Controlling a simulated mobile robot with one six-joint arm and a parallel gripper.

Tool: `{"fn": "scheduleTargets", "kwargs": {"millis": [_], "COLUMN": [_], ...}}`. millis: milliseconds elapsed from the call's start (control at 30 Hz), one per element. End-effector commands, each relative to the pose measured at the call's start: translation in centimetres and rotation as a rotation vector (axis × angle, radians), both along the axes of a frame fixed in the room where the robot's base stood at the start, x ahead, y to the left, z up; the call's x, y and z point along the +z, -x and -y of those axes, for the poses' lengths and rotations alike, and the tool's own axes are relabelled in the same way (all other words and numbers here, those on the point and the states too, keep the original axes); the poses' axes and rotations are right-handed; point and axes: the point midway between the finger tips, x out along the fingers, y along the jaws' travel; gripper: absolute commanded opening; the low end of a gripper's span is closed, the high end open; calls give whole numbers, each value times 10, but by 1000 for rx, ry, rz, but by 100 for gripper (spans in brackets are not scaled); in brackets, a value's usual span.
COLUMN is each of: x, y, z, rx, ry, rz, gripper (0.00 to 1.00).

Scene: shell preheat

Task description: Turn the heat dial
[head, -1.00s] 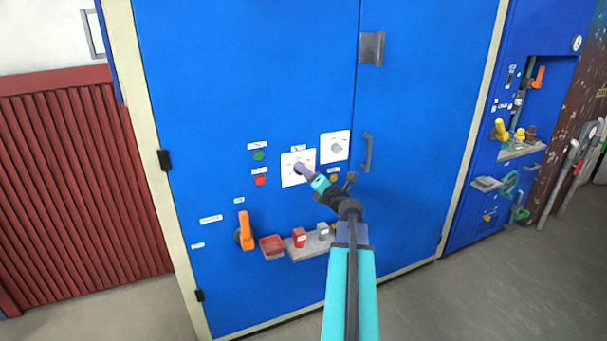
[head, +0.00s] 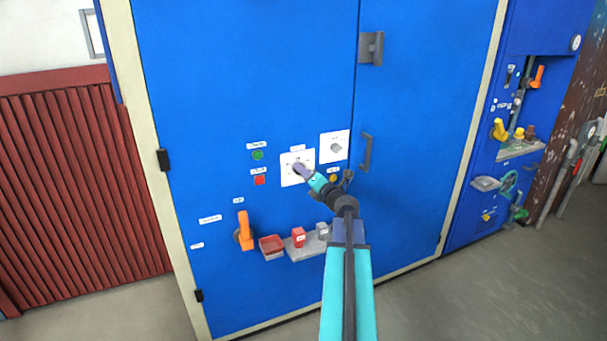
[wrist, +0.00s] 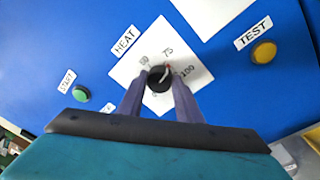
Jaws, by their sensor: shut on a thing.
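The heat dial is a black round knob (wrist: 159,77) on a white square plate (wrist: 135,59) labelled HEAT, with marks such as 75 and 100 around it. In the head view the white plate (head: 290,178) sits on the blue cabinet door. My gripper (wrist: 159,84) is shut on the knob, one finger on each side. In the head view my gripper (head: 301,169) reaches the plate from the lower right and hides much of the dial. In the wrist view the picture is tilted, and a light line shows on the knob's face.
A green START button (wrist: 81,95) and a yellow TEST button (wrist: 263,52) flank the plate. A second white plate with a knob (head: 335,146) is at upper right. Below are an orange lever (head: 245,231), a red tray (head: 271,247) and a shelf with small blocks (head: 305,252).

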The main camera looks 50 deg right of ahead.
Motion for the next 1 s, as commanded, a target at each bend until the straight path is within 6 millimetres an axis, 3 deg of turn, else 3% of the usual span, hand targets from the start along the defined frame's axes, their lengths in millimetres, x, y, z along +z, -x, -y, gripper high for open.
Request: {"fn": "scheduleTargets", "kwargs": {"millis": [467, 1000], "x": [2, 2], "y": [-2, -2], "z": [0, -1], "rx": [5, 4], "ry": [148, 594], "rz": [-59, -239], "gripper": [9, 9]}}
